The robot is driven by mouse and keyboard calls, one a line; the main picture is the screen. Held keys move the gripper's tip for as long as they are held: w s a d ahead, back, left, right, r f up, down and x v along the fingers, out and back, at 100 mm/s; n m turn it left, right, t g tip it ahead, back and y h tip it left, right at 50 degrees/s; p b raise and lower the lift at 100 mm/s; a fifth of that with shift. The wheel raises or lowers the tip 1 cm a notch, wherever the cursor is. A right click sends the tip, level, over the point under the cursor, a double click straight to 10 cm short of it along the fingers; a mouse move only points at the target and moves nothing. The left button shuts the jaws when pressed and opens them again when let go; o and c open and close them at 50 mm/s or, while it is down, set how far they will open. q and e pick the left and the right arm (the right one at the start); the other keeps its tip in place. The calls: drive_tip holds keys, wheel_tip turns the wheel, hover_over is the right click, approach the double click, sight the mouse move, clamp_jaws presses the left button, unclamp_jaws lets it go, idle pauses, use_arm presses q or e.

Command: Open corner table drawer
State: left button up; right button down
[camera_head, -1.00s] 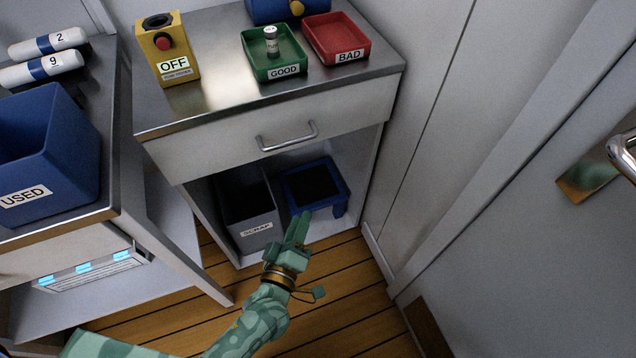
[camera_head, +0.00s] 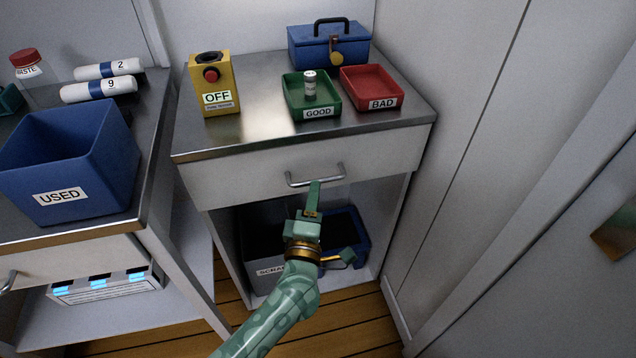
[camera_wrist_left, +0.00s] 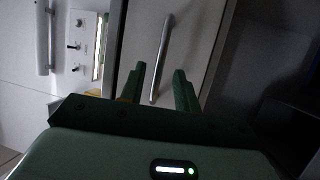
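The corner table drawer (camera_head: 250,178) is a pale front under the steel tabletop, and it is closed. Its silver bar handle (camera_head: 316,178) sits near the middle of the front. My left gripper (camera_head: 314,186) is green and reaches up to the handle from below in the head view. In the left wrist view the handle (camera_wrist_left: 161,60) runs up from between the two fingertips of my left gripper (camera_wrist_left: 160,78). The fingers are apart, with gaps on both sides of the bar. My right gripper is not in view.
On the table stand a yellow OFF box (camera_head: 213,85), a green GOOD tray (camera_head: 290,104), a red BAD tray (camera_head: 372,92) and a blue toolbox (camera_head: 318,47). A scrap bin (camera_head: 268,255) stands below. A wall is close on the right.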

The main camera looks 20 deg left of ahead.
use_arm(q)
drive_tip(key=x, duration=0.3)
drive_tip(key=shift+w+b, duration=0.3)
drive_tip(key=shift+w, duration=0.1)
drive_tip(key=shift+w+a, duration=0.1)
drive_tip(key=shift+w, duration=0.1)
drive_tip(key=shift+r, duration=0.15)
clamp_jaws()
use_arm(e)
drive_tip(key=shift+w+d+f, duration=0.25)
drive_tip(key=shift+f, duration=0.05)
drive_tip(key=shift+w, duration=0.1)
